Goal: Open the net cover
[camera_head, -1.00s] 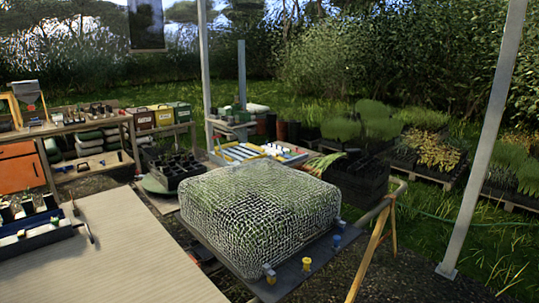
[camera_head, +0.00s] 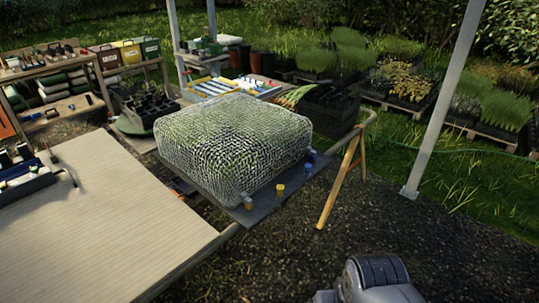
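The net cover (camera_head: 235,140) is a pale mesh box over green plants. It is closed and sits on a dark flat tray (camera_head: 262,207). Small yellow (camera_head: 280,190), blue (camera_head: 308,168) and grey (camera_head: 248,202) pegs stand along the tray's front and right edges. A grey rounded part of my arm (camera_head: 375,280) shows at the bottom edge, right of centre, well apart from the cover. My gripper's fingers are not visible.
A ribbed pale tabletop (camera_head: 105,215) fills the lower left. A wooden trestle leg (camera_head: 340,178) stands right of the tray. A white post (camera_head: 445,105) rises farther right. Dark gravel ground in front of the tray is clear.

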